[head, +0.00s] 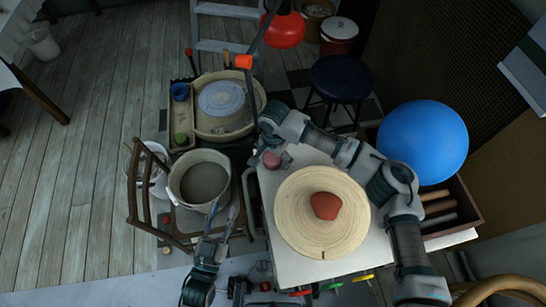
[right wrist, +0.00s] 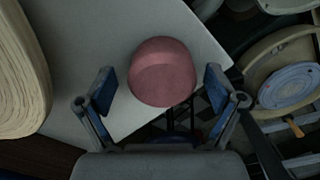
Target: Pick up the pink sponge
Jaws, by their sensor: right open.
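The pink sponge (head: 271,160) is a small rounded block near the far left corner of the white table (head: 280,262). In the right wrist view the sponge (right wrist: 163,75) appears between the two blue-padded fingers of my right gripper (right wrist: 160,88), with a gap on each side. My right gripper (head: 284,158) is open and empty, close to the sponge. I cannot tell how far above the table its fingertips are. My left gripper (head: 224,214) is low, beside the clay bucket and left of the table; its thin fingers look apart, with nothing between them.
A round wooden disc (head: 290,222) with a reddish clay piece (head: 325,205) covers much of the table. A bucket (head: 200,180) on a chair and a pottery wheel (head: 222,100) stand left. A blue ball (head: 423,142) and a stool (head: 341,79) are right and behind.

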